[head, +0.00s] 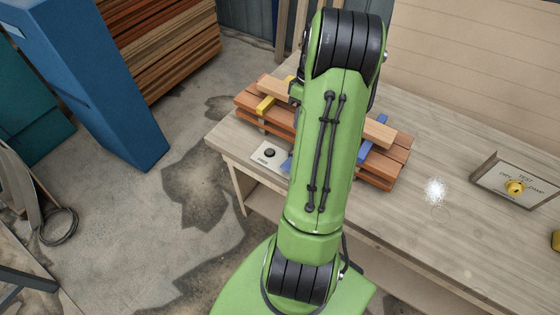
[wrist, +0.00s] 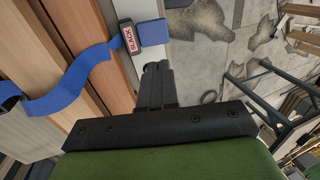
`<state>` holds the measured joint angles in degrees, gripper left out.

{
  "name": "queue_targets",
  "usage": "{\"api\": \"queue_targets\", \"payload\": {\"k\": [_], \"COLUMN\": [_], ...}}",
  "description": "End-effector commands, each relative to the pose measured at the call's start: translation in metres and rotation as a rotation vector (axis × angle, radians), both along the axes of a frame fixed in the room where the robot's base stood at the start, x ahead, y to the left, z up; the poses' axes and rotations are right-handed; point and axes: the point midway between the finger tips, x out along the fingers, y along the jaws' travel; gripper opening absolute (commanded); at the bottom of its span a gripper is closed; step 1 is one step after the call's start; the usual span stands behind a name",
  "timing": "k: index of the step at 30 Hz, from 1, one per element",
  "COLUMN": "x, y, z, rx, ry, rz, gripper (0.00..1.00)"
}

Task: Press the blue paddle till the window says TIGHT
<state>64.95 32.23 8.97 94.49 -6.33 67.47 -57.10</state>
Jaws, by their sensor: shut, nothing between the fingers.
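In the wrist view the window (wrist: 128,39) is a small label in a dark frame and reads SLACK. The blue paddle (wrist: 153,32) sticks out just right of it. A blue strap (wrist: 72,75) runs from the window, with a loose curl, across the wooden boards (wrist: 75,30). My gripper (wrist: 157,68) is shut and empty, its tips just below the paddle in the picture; I cannot tell whether they touch anything. In the head view my arm hides the gripper and window; part of the blue strap (head: 366,150) shows on the board stack (head: 400,155).
On the wooden bench (head: 460,245), a plate with a black knob (head: 269,153) lies left of my arm. A yellow strap (head: 265,105) crosses the boards. A TEST panel with a yellow button (head: 515,188) stands at right. A blue cabinet (head: 95,85) stands at left.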

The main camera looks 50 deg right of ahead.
Motion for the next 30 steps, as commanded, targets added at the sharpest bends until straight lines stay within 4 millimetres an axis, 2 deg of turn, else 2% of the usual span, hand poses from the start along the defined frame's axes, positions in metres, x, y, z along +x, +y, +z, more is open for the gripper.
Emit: {"api": "queue_targets", "payload": {"k": [10,14,30], "x": [-0.002,-0.003,-0.005], "y": [-0.002,0.001,0.032], "z": [0.001,-0.008,-0.116], "rx": [0.007,0.010,0.011], "ry": [0.002,0.003,0.004], "rz": [-0.011,-0.011,-0.009], "gripper": [0.00,0.00,0.00]}}
